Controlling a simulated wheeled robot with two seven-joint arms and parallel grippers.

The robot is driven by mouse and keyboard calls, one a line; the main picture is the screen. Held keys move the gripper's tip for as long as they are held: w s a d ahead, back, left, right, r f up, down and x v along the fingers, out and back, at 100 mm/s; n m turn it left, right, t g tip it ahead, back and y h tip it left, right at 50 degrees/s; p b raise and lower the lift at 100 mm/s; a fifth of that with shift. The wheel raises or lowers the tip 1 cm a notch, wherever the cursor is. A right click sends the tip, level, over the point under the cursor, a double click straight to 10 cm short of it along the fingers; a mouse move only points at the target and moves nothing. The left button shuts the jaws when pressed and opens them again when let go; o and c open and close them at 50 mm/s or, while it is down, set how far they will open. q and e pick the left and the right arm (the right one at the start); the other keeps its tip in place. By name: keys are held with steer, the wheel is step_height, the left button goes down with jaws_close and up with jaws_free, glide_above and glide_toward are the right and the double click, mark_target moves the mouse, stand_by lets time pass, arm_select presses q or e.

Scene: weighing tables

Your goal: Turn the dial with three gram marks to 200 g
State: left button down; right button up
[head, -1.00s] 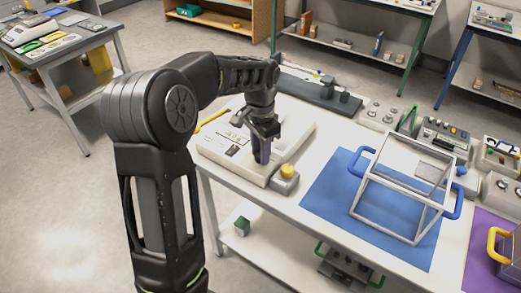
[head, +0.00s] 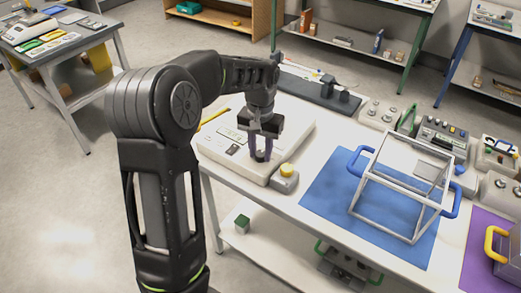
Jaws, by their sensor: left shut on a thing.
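My left gripper (head: 261,153) points down over the front of a white device (head: 222,153) on the near-left part of the white table. The device's face carries small printed marks and a dark switch, too small to read. The gripper's fingers are shut on a small dark dial (head: 260,156), which is mostly hidden between them. I cannot tell which mark the dial points to. My right gripper is not in view.
A small grey box with a yellow button (head: 287,171) stands close to the right of the gripper. A white open frame with blue handles (head: 364,196) stands on a blue mat (head: 315,190). Several knob boxes (head: 380,113) line the back.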

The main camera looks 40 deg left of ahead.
mark_target(261, 153)
arm_select(q)
steer(key=shift+w, duration=0.1)
steer(key=c, duration=1.1)
jaws_free()
steer(key=shift+o, duration=0.2)
step_height(261, 153, up, 8)
steer(key=shift+f, duration=0.1)
